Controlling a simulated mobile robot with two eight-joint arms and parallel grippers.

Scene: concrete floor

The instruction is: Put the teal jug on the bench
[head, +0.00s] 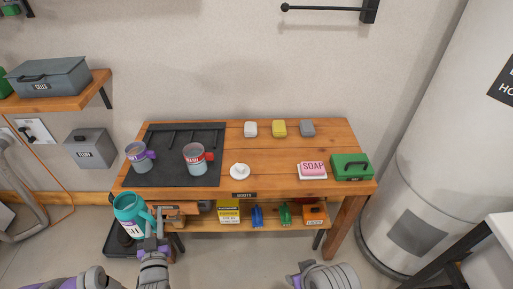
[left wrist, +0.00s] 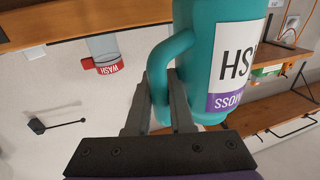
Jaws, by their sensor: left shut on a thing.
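The teal jug (head: 130,216) has a white and purple label and a side handle. It is in front of the bench's left front corner in the head view. My left gripper (head: 152,238) is shut on the jug's handle. In the left wrist view the jug (left wrist: 204,60) fills the upper right, with the handle between the fingers (left wrist: 165,105). The jug looks held in the air, slightly tilted in the head view. The wooden bench (head: 270,155) stands against the wall. Part of my right arm shows at the bottom of the head view; its gripper is not visible.
A white dish (head: 239,171), pink soap (head: 313,168), green box (head: 351,167) and three small blocks (head: 279,128) also stand there. Bare wood shows mid-bench.

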